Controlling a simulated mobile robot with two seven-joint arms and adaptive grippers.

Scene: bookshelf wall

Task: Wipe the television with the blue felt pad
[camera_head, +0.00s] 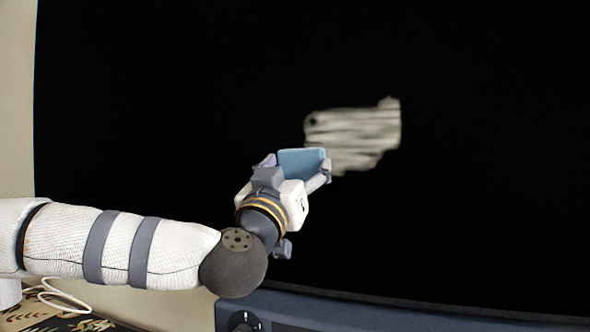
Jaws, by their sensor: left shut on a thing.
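The television (480,200) fills most of the head view with its black screen. A pale grey-white smudge with streaks (365,132) shows near the middle of the screen. My left gripper (300,170) is shut on the blue felt pad (302,160), which is held upright in front of the screen at the lower left edge of the smudge. I cannot tell whether the pad touches the screen. The lower part of the pad is hidden by the gripper. My right gripper is not in view.
A dark blue-grey unit (400,312) stands below the screen. A white cable (58,296) and a dark patterned surface (60,318) lie at the lower left. A beige wall (18,100) is at the left. The space right of my left gripper is clear.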

